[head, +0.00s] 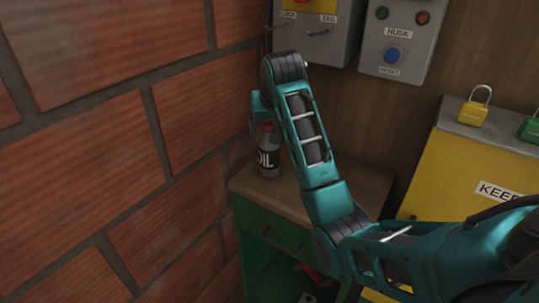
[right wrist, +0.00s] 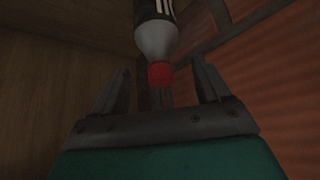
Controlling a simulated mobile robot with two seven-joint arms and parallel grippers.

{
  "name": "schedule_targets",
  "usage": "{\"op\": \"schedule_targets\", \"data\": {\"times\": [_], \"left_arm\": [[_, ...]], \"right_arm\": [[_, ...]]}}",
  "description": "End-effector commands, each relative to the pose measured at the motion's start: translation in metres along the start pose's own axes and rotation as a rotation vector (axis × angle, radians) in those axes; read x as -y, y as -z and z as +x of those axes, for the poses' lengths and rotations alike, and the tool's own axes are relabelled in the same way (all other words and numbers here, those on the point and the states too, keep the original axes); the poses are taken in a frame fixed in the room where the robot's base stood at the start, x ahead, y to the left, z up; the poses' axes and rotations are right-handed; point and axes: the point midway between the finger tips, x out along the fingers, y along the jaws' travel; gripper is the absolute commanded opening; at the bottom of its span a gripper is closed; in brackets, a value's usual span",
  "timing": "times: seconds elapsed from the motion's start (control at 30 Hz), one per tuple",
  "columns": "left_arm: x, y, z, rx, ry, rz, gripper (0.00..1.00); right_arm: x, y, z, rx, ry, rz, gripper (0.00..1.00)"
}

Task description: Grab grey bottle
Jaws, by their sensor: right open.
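The grey bottle (head: 269,160), with a black label reading "OIL" and a red cap, stands on a small wooden-topped cabinet in the corner by the brick wall. In the right wrist view the bottle (right wrist: 157,38) shows at the top with its red cap (right wrist: 160,74) between the lines of the two fingers. My right gripper (right wrist: 163,80) is open, with its fingers apart on either side of the cap. In the head view my right arm hides most of that gripper, near the bottle's top. My left gripper is not in view.
The brick wall (head: 120,120) is close on the left. Grey control boxes (head: 397,45) hang on the wood wall above. A yellow cabinet (head: 460,165) with a yellow padlock (head: 474,108) stands to the right. The wooden top (head: 335,190) right of the bottle looks clear.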

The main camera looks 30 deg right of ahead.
Motion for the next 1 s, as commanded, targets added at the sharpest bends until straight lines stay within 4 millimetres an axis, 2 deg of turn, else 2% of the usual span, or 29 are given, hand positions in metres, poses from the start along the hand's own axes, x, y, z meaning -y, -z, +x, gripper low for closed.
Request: {"op": "schedule_targets", "data": {"times": [0.1,0.2,0.53,1.0], "left_arm": [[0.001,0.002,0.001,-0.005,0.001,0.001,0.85],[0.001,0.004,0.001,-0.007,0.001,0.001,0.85],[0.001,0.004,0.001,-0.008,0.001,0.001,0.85],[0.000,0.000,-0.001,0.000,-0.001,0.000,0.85]], "right_arm": [[0.000,-0.004,0.021,0.006,-0.001,0.000,0.76],[0.000,-0.003,0.032,0.004,-0.001,0.000,0.76],[0.000,-0.002,0.039,0.001,0.000,0.000,0.75],[0.000,-0.002,0.038,0.001,0.000,-0.001,0.30]]}}
